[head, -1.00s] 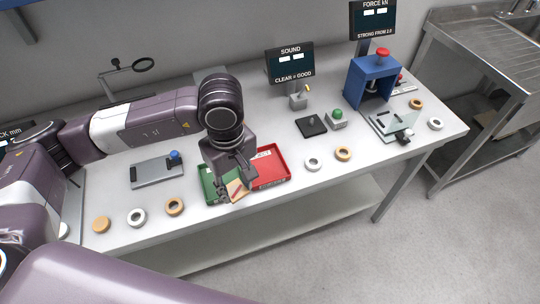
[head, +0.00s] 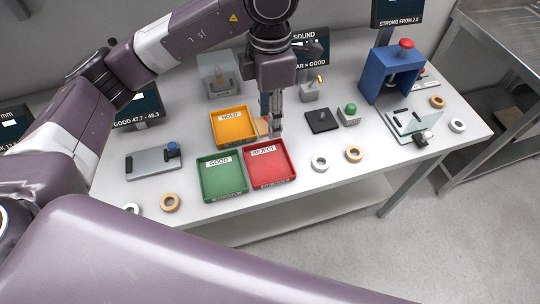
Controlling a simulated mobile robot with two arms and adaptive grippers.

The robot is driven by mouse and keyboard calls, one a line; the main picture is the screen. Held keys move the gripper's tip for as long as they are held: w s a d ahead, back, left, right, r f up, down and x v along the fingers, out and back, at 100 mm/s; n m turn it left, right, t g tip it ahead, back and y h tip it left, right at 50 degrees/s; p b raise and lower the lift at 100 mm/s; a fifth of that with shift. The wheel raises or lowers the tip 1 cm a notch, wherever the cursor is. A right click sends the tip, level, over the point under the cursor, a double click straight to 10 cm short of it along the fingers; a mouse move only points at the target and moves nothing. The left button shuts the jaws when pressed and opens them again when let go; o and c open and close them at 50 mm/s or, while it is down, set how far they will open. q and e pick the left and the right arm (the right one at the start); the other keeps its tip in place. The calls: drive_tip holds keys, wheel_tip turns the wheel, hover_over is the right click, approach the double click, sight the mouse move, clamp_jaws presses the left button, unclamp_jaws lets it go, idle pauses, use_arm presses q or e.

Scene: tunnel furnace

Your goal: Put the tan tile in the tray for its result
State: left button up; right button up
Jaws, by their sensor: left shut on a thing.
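My left gripper (head: 272,118) points down just right of the yellow-orange HOLD tray (head: 235,133), shut on the tan tile (head: 262,126). Only part of the tile shows beside the fingers, near the tray's right edge; I cannot tell its height above the table. The green GOOD tray (head: 222,182) and the red REJECT tray (head: 270,173) stand side by side in front of the HOLD tray. All three trays look empty. My right gripper is not in view.
Several white and tan rings lie near the front edge. A grey plate with a blue knob (head: 172,147) is left. The sound screen (head: 308,48) is partly hidden.

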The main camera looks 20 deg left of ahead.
use_arm(q)
drive_tip(key=p, duration=0.2)
hover_over(270, 164)
wheel_tip(270, 164, down, 11)
drive_tip(key=shift+f, duration=0.1)
drive_tip(key=shift+f+p, duration=0.65)
drive_tip(key=shift+f, duration=1.85)
drive_tip(key=o, duration=1.1)
drive_tip(key=shift+r, duration=0.3)
wheel_tip(270, 164, up, 12)
drive_tip(key=b, duration=0.3)
drive_tip(key=shift+f+b, duration=0.1)
drive_tip(key=shift+b, duration=0.25)
